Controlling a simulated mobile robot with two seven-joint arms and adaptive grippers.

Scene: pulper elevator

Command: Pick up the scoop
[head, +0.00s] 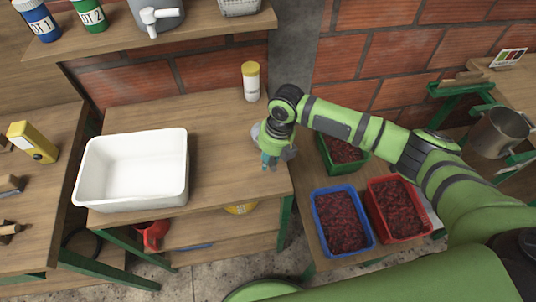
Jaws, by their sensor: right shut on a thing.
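My right gripper (268,163) hangs over the right front part of the wooden table, its arm coming in from the right. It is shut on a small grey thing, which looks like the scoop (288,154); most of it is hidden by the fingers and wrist. I cannot tell whether it touches the tabletop. My left gripper is not in view.
A white basin (135,167) stands left on the table (220,140), and a yellow-lidded jar (250,82) at the back. Blue (371,246), red (428,228) and green (359,170) crates of dark red fruit stand at right. The table's middle is clear.

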